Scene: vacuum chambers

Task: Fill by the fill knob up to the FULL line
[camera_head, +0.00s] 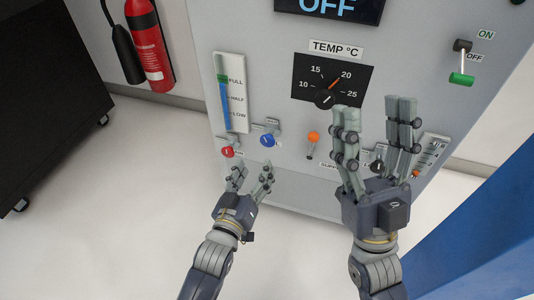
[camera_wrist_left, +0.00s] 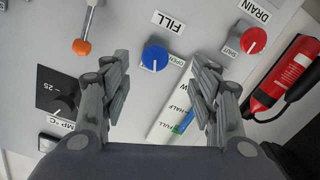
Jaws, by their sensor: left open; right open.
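The blue fill knob (camera_head: 267,140) is on the grey panel, beside the red drain knob (camera_head: 227,152). The level gauge (camera_head: 230,92) above them shows a blue column rising to about the green band near the FULL mark; I cannot tell exactly whether it meets the line. My left gripper (camera_head: 250,172) is open and empty, below the two knobs. In the left wrist view the fill knob (camera_wrist_left: 155,58) lies between the open fingertips, apart from them, under its FILL label. My right gripper (camera_head: 375,105) is open and empty, in front of the panel's right part.
A temperature dial (camera_head: 332,80) and an orange-tipped lever (camera_head: 313,138) are right of the knobs. A green-handled switch (camera_head: 461,78) is at upper right. A fire extinguisher (camera_head: 150,45) hangs left of the panel. A blue structure (camera_head: 490,235) stands at right.

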